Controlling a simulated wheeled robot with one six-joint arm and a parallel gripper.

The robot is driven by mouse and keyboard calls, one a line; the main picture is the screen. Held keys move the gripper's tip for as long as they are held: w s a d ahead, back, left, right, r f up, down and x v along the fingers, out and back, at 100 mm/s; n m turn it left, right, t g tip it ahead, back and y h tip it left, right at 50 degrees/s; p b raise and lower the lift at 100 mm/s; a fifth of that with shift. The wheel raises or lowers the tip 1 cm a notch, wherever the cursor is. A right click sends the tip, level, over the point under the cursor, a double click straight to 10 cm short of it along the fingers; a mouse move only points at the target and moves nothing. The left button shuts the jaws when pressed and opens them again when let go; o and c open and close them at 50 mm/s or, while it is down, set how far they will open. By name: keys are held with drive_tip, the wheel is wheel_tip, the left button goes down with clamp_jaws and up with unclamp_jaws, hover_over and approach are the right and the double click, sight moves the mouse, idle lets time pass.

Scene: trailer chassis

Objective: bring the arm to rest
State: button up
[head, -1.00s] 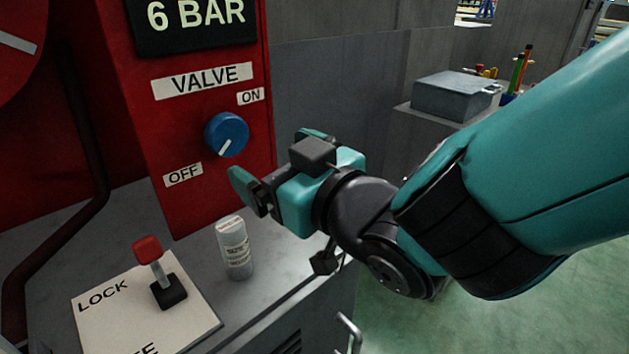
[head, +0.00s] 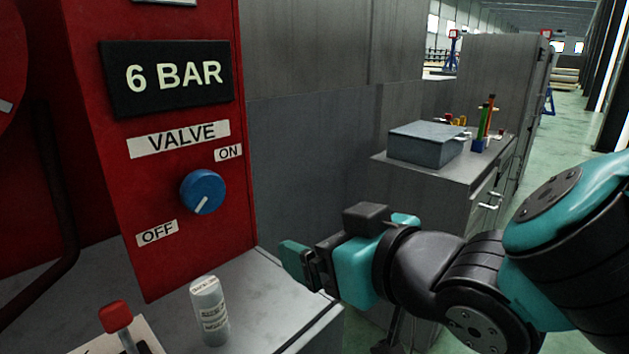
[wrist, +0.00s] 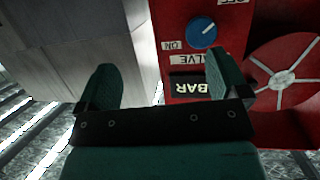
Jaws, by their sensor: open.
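My gripper (head: 300,265) is open and empty in the head view, to the right of the red valve panel and over the right edge of the grey bench. In the wrist view its two teal fingers (wrist: 160,88) stand wide apart with nothing between them. The blue valve knob (head: 203,191) is on the red panel, apart from the gripper, with its white mark pointing down-left toward OFF. The knob also shows in the wrist view (wrist: 202,32), upside down.
A labelled grey cylinder (head: 210,311) stands on the bench (head: 262,298) below the gripper's left. A red-topped lever (head: 118,318) is at the lower left. A grey box (head: 427,143) and a pen holder (head: 478,145) stand on a cabinet behind. Open floor lies at the far right.

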drive_tip(key=s+d+r+m+g+h+p, duration=0.1)
drive_tip(key=s+d+g+h+p, duration=0.4)
drive_tip(key=s+d+g, duration=0.6)
drive_tip(key=d+r, duration=0.1)
drive_tip(key=d, duration=0.2)
drive_tip(key=shift+s+d+m+h+p, duration=0.3)
drive_tip(key=shift+s+m+h+p, duration=0.05)
drive_tip(key=shift+m+h+p, duration=0.05)
